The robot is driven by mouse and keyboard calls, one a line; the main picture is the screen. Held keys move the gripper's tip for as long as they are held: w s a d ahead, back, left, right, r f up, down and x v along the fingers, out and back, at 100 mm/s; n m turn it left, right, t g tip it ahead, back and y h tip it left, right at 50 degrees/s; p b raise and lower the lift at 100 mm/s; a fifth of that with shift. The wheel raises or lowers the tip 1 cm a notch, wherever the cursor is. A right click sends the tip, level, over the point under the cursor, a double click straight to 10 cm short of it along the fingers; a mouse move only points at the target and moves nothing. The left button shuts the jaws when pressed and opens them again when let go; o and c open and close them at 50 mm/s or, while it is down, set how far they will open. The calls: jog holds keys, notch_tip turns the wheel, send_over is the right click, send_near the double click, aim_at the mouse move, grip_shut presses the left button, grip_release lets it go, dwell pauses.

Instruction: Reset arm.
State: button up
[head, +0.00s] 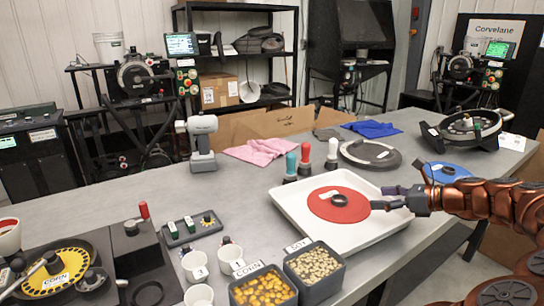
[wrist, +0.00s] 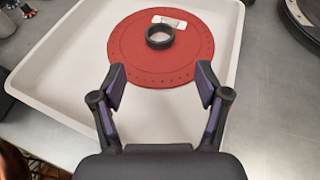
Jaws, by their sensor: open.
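My gripper (head: 380,198) reaches in from the right in the head view, over the right part of a white tray (head: 290,222). In the wrist view my gripper (wrist: 161,90) is open, with nothing between its fingers. A red disc (head: 325,207) with a black ring hub and a small white label lies in the tray. In the wrist view the red disc (wrist: 130,55) is just beyond the fingertips, whose tips overlap its near edge in the picture. I cannot tell whether they touch it.
Bins of corn (head: 262,290) and soy (head: 314,265) stand before the tray. A grey disc (head: 370,153) and a blue disc (head: 447,172) lie farther back. The table's left middle is mostly clear.

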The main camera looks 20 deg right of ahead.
jog(key=s+a+r+n+g+p, duration=0.25)
jog(key=a+n, duration=0.25)
jog(key=a, duration=0.5)
jog(key=s+a+r+n+g+y+p, duration=0.1)
jog(key=a+r+n+g, duration=0.3)
jog(key=a, duration=0.6)
jog(key=s+a+n+g+p, duration=0.2)
jog(key=a+n, duration=0.4)
jog(key=a, duration=0.4)
jog(key=s+a+f+n+g+h+p, duration=0.1)
jog(key=s+a+n+g+h+p, duration=0.1)
jog(key=s+a+n, duration=0.3)
jog(key=s+a+f+n+g+h+p, duration=0.1)
jog(key=s+a+n+h, duration=0.15)
jog(key=s, duration=0.45)
jog(key=s+d+n+g+h+p, duration=0.2)
jog(key=s+n, duration=0.5)
jog(key=s, duration=0.5)
jog(key=shift+s+d+f+h+p, duration=0.4)
jog(key=shift+d+h+p, duration=0.3)
jog(key=shift+d, duration=0.5)
